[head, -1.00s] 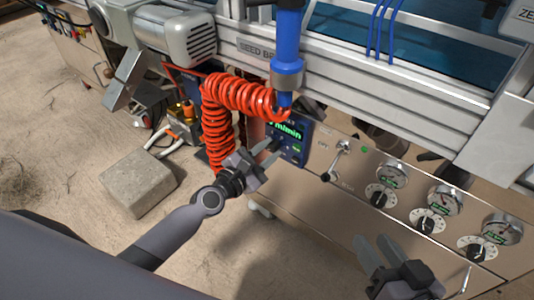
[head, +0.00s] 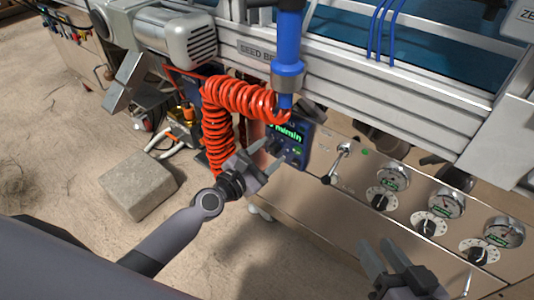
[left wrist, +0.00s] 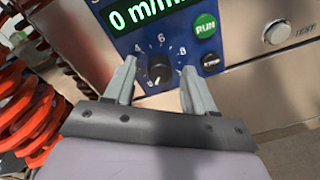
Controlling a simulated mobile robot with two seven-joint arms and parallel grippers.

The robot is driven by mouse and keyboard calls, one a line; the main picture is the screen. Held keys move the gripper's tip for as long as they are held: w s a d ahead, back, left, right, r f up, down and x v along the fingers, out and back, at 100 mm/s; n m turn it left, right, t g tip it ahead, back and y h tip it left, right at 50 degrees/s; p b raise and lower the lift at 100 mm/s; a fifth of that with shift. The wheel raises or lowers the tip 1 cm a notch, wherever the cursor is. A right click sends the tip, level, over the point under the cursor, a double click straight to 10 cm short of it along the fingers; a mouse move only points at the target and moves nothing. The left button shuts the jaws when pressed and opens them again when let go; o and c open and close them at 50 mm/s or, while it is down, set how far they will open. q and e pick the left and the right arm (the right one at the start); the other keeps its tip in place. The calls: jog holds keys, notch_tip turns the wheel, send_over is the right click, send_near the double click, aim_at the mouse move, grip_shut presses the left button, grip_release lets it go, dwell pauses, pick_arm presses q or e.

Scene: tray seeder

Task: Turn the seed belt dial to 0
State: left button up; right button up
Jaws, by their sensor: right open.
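The seed belt dial, a black knob (left wrist: 158,72) ringed by white numbers, sits on a blue control panel (head: 297,158) below a green display (left wrist: 145,14) reading 0 m/min. The figures 4, 6 and 8 show along its upper side. The knob's exact setting is too small to read surely. My left gripper (head: 272,158) is open at the panel; in the left wrist view its fingers (left wrist: 158,80) stand on either side of the dial, with a gap to the knob. My right gripper (head: 384,250) is open and empty, in front of the lower machine face.
A green RUN button (left wrist: 205,26) and a black STOP button (left wrist: 212,62) lie right of the dial. A red coiled hose (head: 217,125) hangs left of the panel. A toggle lever (head: 338,160) and several gauges with knobs line the panel's right. A stone block (head: 138,184) lies on the floor.

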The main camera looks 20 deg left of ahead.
pick_arm(q)
jog(key=v, duration=0.7)
dwell(0.6)
jog(key=shift+s+a, duration=0.1)
jog(key=shift+s, duration=0.05)
